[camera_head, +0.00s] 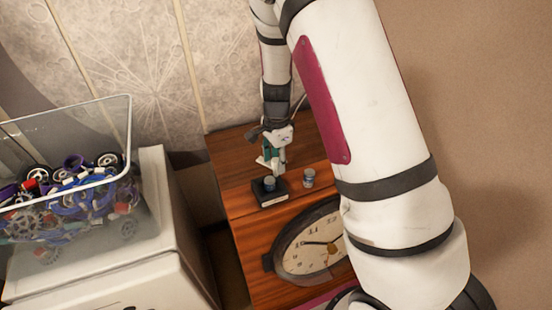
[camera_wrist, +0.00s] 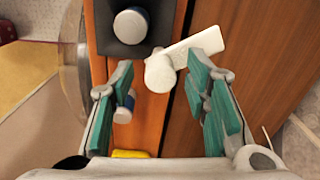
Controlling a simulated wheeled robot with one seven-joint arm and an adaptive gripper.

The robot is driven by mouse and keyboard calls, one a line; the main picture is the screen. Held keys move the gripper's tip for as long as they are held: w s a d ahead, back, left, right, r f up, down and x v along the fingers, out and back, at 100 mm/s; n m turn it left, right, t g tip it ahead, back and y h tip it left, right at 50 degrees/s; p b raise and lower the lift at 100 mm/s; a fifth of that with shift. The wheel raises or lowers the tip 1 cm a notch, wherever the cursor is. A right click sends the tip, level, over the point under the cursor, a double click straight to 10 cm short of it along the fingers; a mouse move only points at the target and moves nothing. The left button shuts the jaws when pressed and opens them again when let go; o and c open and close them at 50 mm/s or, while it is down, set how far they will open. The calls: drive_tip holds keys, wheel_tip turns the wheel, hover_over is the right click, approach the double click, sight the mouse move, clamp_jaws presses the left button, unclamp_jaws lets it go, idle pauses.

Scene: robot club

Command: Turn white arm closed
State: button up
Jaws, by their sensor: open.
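The white arm (camera_wrist: 197,46) shows in the wrist view as a flat lever. It reaches up and to the right from a round white hub (camera_wrist: 159,73), over the wooden top. My gripper (camera_wrist: 160,78) is open, with its teal fingers on either side of the hub. The right fingertip is close to the lever; I cannot tell if they touch. In the head view my gripper (camera_head: 272,160) points down over the wooden cabinet, close to a black block (camera_head: 272,199). The lever is hard to make out there.
A round knob (camera_wrist: 130,26) sits on the black block. A small can (camera_head: 309,177) stands right of the block, and a wall clock (camera_head: 300,255) is in front. A clear bin (camera_head: 125,170) of parts stands on a white unit (camera_head: 165,220) at left. A yellow item (camera_wrist: 130,154) shows below.

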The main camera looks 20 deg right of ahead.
clamp_jaws()
drive_tip(key=shift+n, duration=0.3)
drive_tip(key=n, duration=0.4)
drive_tip(key=shift+n+b, duration=0.3)
drive_tip(key=n, duration=0.4)
drive_tip(key=shift+n, duration=0.3)
drive_tip(key=n, duration=0.5)
drive_tip(key=shift+b, duration=0.35)
drive_tip(key=shift+w+n, duration=0.1)
drive_tip(key=shift+n, duration=2.4)
